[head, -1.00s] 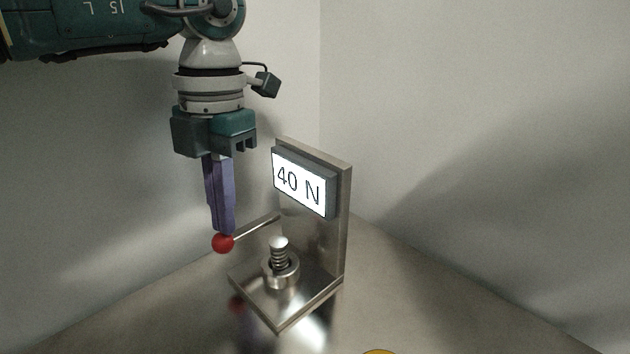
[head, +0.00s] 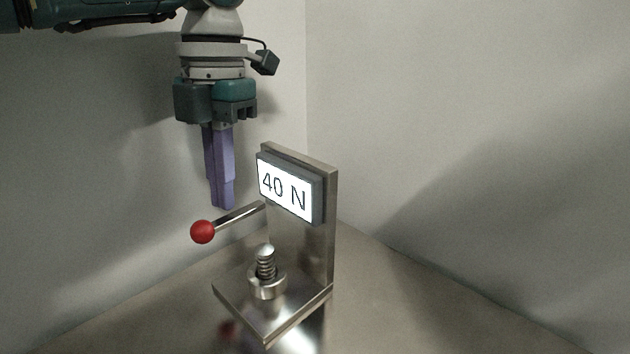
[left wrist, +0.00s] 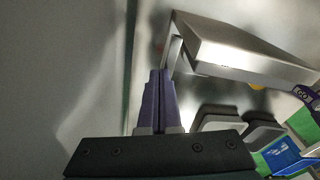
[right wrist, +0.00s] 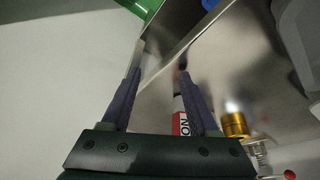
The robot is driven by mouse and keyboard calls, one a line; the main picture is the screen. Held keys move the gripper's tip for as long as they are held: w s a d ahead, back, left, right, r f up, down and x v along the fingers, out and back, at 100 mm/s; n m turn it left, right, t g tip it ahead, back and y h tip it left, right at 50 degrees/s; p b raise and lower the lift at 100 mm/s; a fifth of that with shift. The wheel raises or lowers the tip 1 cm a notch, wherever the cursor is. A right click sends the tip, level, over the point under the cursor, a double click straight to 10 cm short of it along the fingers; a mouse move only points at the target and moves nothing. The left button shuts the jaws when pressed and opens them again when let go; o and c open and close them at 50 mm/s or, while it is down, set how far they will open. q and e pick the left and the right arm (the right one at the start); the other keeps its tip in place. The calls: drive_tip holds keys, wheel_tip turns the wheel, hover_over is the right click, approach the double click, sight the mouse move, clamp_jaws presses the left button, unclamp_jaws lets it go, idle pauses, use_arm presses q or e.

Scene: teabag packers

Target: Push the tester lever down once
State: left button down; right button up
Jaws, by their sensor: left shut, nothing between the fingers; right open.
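The tester is a metal stand with an upright plate (head: 327,240), a display (head: 285,188) reading 40 N and a spring plunger (head: 266,262) over its base. Its lever (head: 240,214) points left and ends in a red ball (head: 203,231), slanting slightly down towards the ball. My left gripper (head: 222,207) is shut and empty, pointing down, with its tips just above the lever and apart from the ball. In the left wrist view its purple fingers (left wrist: 161,72) are together beside a metal plate (left wrist: 245,50). My right gripper (right wrist: 160,72) is open and empty in its own wrist view.
In the right wrist view a gold cylinder (right wrist: 234,124), a small spring (right wrist: 258,152) and a red-and-white item (right wrist: 181,122) lie near the right finger. Walls stand close behind the tester in the head view. The counter right of the tester is clear.

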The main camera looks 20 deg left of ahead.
wheel_tip(320, 180, up, 6)
drive_tip(key=d+p, duration=0.1)
drive_tip(key=p, duration=0.3)
drive_tip(key=shift+w+p, duration=0.35)
drive_tip(key=shift+p, duration=0.05)
drive_tip(key=shift+d+f, duration=0.1)
